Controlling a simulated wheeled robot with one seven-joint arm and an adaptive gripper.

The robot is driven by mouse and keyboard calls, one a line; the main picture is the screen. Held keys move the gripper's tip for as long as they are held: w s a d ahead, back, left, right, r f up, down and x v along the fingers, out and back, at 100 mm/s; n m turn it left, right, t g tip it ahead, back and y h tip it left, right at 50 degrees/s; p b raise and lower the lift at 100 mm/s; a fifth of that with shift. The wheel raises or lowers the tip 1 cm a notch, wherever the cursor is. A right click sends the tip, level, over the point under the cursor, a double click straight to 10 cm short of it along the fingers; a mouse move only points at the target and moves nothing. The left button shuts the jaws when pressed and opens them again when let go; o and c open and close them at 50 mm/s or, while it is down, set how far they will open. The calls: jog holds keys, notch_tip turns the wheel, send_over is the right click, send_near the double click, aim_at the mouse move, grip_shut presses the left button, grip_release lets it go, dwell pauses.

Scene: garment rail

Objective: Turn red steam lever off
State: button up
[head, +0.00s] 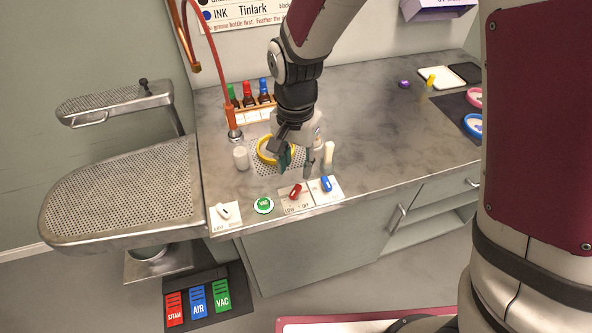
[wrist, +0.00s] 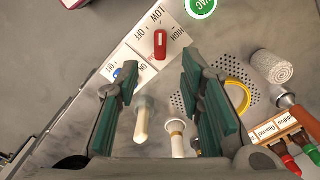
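The red steam lever (head: 295,191) sits on a white plate (head: 297,203) at the bench's front edge. In the wrist view the red lever (wrist: 160,45) lies just beyond the fingertips, between them. Its plate there reads LOW, OFF and HIGH. The lever points to the top of that view, roughly between LOW and HIGH; the exact setting is hard to tell. My gripper (head: 297,167) is above the bench, behind the lever in the head view. Its green-padded fingers also show in the wrist view (wrist: 158,68), spread apart with nothing held.
A blue lever (head: 327,184) is right of the red one. A green VAC button (head: 264,205) and a white switch (head: 224,211) are left. A white bottle (head: 328,153), a white roll (head: 241,158) and a yellow ring (head: 268,151) stand close behind.

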aim_at(295, 190)
notch_tip(295, 190, down, 8)
jog(key=shift+f, duration=0.1)
dwell(0.4)
grip_shut()
